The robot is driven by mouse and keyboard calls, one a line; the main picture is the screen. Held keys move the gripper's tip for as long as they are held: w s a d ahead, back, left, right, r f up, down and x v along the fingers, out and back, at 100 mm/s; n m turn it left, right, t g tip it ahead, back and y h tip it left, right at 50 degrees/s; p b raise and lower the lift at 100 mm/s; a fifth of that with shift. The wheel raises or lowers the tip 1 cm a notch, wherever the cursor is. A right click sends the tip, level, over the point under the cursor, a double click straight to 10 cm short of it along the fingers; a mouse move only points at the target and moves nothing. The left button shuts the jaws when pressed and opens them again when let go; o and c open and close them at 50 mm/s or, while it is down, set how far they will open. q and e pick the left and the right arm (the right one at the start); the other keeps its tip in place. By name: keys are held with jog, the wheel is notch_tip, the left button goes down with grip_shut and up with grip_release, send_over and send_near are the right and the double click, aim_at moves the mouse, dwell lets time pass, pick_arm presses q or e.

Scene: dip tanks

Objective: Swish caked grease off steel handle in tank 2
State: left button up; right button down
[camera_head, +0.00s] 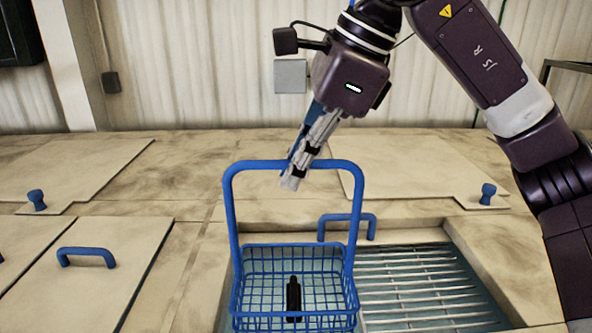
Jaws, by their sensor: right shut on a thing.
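A blue wire basket (241,312) with a tall arched handle hangs upright at the left part of an open tank (478,272). A small dark bottle-shaped piece (293,299), perhaps the greasy steel handle, stands in the basket; its steel surface does not show. My right gripper (296,170) comes down from above and is shut on the top bar of the basket's handle. How deep the basket sits in the tank cannot be told. No tank number shows. My left gripper is not in view.
A slatted metal rack (420,290) lies to the right of the basket. A blue lid handle (347,220) stands just behind it. Flat lids with blue grips (86,256) cover the left side; another lid (415,170) lies behind at right. A corrugated wall closes the back.

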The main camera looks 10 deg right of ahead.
jog(key=p, duration=0.4)
send_over(293, 254)
jog(key=w, duration=0.1)
jog(key=f+b, duration=0.5)
jog(key=f, duration=0.3)
jog(key=f+b, duration=0.6)
jog(key=f, duration=0.2)
jog(key=f+b, duration=0.6)
jog(key=f, duration=0.2)
jog(key=shift+w+d, duration=0.25)
jog(key=shift+d+r, duration=0.1)
jog(key=shift+s+d+b, duration=0.25)
jog(key=shift+d+b, duration=0.15)
jog(key=shift+d, duration=0.75)
jog(key=shift+w+a+p, duration=0.25)
jog(key=shift+a+p, duration=0.05)
jog(key=shift+a, duration=0.9)
jog(key=shift+w+a+p, duration=0.25)
jog(key=shift+a, duration=0.95)
jog(key=shift+s+d, duration=0.25)
jog(key=shift+d, duration=0.85)
